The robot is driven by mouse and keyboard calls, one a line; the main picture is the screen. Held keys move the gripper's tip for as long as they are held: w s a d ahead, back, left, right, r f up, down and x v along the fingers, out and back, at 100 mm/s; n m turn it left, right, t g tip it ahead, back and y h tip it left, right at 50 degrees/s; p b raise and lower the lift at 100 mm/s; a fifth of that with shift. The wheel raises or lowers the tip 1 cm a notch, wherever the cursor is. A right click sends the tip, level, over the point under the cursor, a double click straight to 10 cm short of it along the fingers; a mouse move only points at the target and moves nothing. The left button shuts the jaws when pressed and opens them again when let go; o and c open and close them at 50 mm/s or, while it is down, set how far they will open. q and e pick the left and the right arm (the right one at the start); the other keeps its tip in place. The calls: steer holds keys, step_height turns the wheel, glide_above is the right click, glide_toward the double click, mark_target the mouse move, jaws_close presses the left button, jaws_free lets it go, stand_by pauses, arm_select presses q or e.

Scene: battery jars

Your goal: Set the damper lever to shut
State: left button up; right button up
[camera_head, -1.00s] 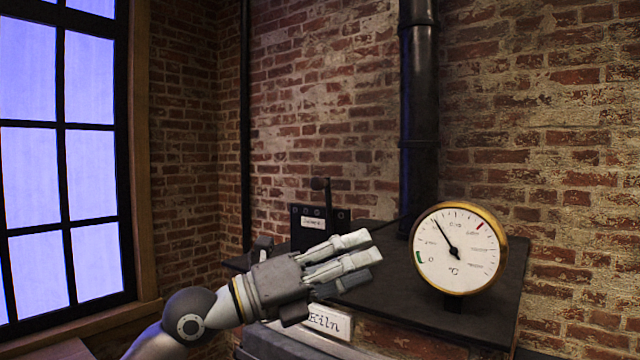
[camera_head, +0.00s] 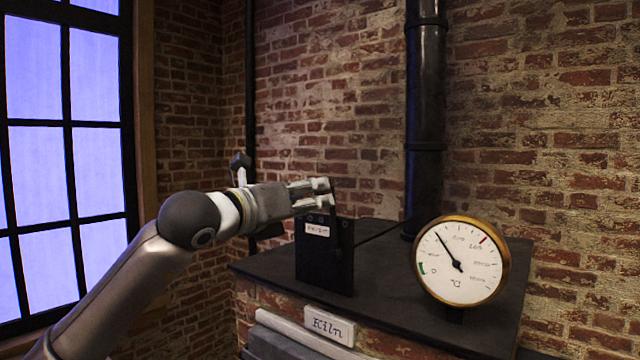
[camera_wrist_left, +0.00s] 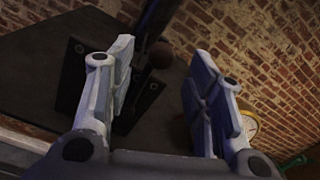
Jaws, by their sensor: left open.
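The damper's black housing (camera_head: 324,262) stands upright on the dark kiln top, with a small white label on its front. My left gripper (camera_head: 322,192) is at the top of this housing, reaching in from the left, with its fingers apart. The lever is mostly hidden behind the fingers in the head view. In the left wrist view its dark round knob (camera_wrist_left: 160,55) shows in the gap between the two open fingers of the left gripper (camera_wrist_left: 165,68). I cannot tell whether a finger touches it. My right gripper is not in view.
A round brass-rimmed gauge (camera_head: 459,262) stands on the kiln top (camera_head: 385,290) to the right. A black pipe (camera_head: 425,120) rises behind it along the brick wall. A window is at the left.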

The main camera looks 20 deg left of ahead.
arm_select(q)
steer(key=shift+p+x, duration=0.65)
steer(key=shift+x, duration=1.25)
steer(key=shift+c, duration=0.5)
jaws_close()
